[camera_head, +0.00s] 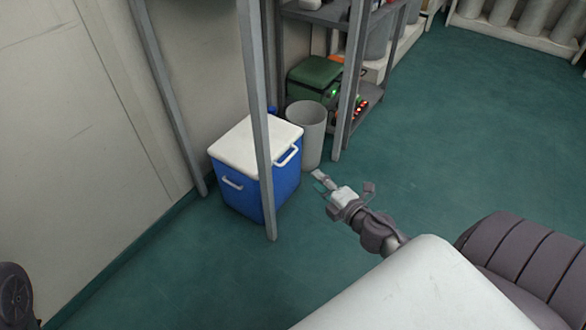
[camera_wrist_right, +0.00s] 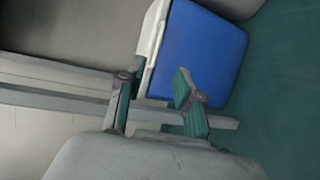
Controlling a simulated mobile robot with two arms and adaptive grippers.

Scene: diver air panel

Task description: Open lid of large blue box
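The large blue box (camera_head: 235,188) is a cooler with a white lid (camera_head: 240,142), standing on the floor. The lid is closed. White handles show on two of its sides. A grey upright post crosses in front of the box and hides part of it. My right gripper (camera_head: 338,187) is to the right of the box, apart from it and empty. In the right wrist view my right gripper (camera_wrist_right: 158,82) has its fingers spread, with the blue box (camera_wrist_right: 198,55) and the white lid edge (camera_wrist_right: 151,45) beyond them. My left gripper is not in view.
Grey shelf posts (camera_head: 256,110) stand close around the box. A grey bin (camera_head: 308,130) stands just behind it to the right, near a green case (camera_head: 314,75) on a low shelf. The wall is left; green floor (camera_head: 460,120) is clear at right.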

